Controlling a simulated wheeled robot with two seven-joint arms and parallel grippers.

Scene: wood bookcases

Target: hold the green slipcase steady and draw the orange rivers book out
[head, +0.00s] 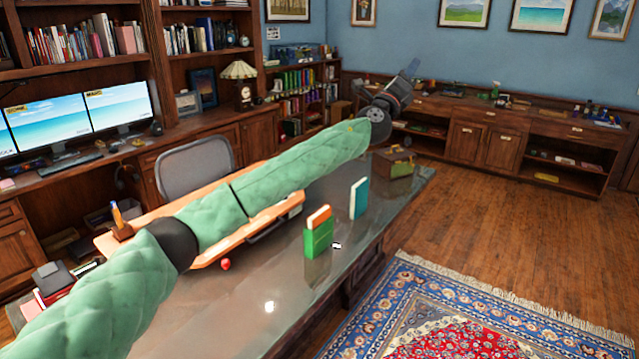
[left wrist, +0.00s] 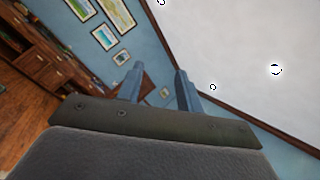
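The green slipcase (head: 318,239) stands upright on the glossy desk, near its front edge. The orange rivers book (head: 319,215) sits in it, with its upper part showing above the slipcase. My left arm stretches across the head view above the desk, and my left gripper (head: 412,68) is far beyond the slipcase, raised and pointing away. In the left wrist view my left gripper (left wrist: 158,75) has its two fingers apart with nothing between them, facing the wall and ceiling. My right gripper is not in view.
A teal book (head: 359,198) stands upright on the desk (head: 285,310) right of the slipcase. A small white item (head: 336,245) lies beside the slipcase. A brown case (head: 395,163) stands at the desk's far end. A red ball (head: 225,264) is at left. Desk around the slipcase is mostly clear.

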